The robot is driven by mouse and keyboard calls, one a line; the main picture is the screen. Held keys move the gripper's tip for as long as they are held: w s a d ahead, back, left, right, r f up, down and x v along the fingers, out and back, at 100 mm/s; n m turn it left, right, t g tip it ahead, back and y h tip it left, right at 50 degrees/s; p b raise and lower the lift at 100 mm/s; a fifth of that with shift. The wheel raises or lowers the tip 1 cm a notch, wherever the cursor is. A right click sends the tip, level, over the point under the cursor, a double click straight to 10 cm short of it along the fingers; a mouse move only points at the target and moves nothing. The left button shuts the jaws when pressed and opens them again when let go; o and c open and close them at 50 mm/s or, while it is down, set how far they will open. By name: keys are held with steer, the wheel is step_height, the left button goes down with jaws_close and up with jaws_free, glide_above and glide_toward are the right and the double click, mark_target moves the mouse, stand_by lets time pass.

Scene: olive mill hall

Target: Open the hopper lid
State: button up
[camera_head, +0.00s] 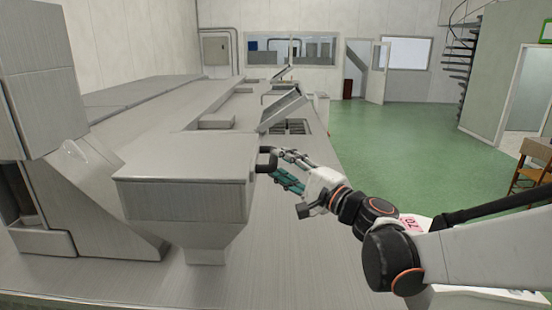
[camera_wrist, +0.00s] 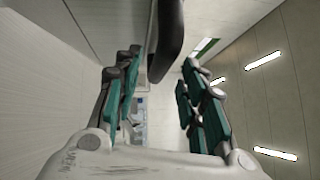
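The grey hopper (camera_head: 185,200) stands at the centre left in the head view, a box tapering to a funnel. Its flat lid (camera_head: 190,157) lies level on top, closed. A dark loop handle (camera_head: 266,153) sticks out from the lid's right edge. My gripper (camera_head: 280,172) is at the handle, coming from the right. In the wrist view my gripper (camera_wrist: 158,85) has its teal fingers spread apart. The dark handle (camera_wrist: 168,40) shows between and beyond them. Whether any finger touches the handle cannot be told.
The hopper is on a long grey machine (camera_head: 300,260). Further back a tilted panel (camera_head: 282,110) stands raised over a grated opening (camera_head: 292,127). A large grey housing (camera_head: 40,85) is at the left. Green floor (camera_head: 400,140) is open to the right, with a wooden chair (camera_head: 535,165) beyond.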

steer(key=shift+x, duration=1.4)
steer(key=shift+c, duration=0.3)
jaws_close()
